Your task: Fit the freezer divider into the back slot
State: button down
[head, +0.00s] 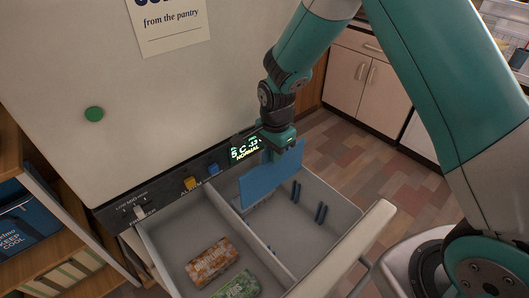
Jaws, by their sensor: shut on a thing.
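The freezer divider (272,178) is a flat blue panel. My gripper (283,146) is shut on its top edge and holds it nearly upright over the right compartment of the open freezer drawer (181,229). Two pairs of dark blue slot guides show on the drawer's right inner wall, a back pair (296,191) and a front pair (320,212). The panel is on the back side of the back pair in the picture. I cannot tell whether its lower edge is in a slot or touches the floor. The panel hides part of the drawer's middle wall.
The left compartment holds an orange waffle package (211,262) and a green package (237,286). The drawer's front with its handle (345,250) lies close to my arm. The freezer's control panel (245,149) is just behind the divider. A shelf (50,215) stands at left.

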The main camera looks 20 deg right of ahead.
aim_at(274, 168)
dwell(0.4)
jog(key=shift+f+b, duration=1.65)
jog(key=shift+f, duration=1.25)
jog(key=shift+p, duration=0.5)
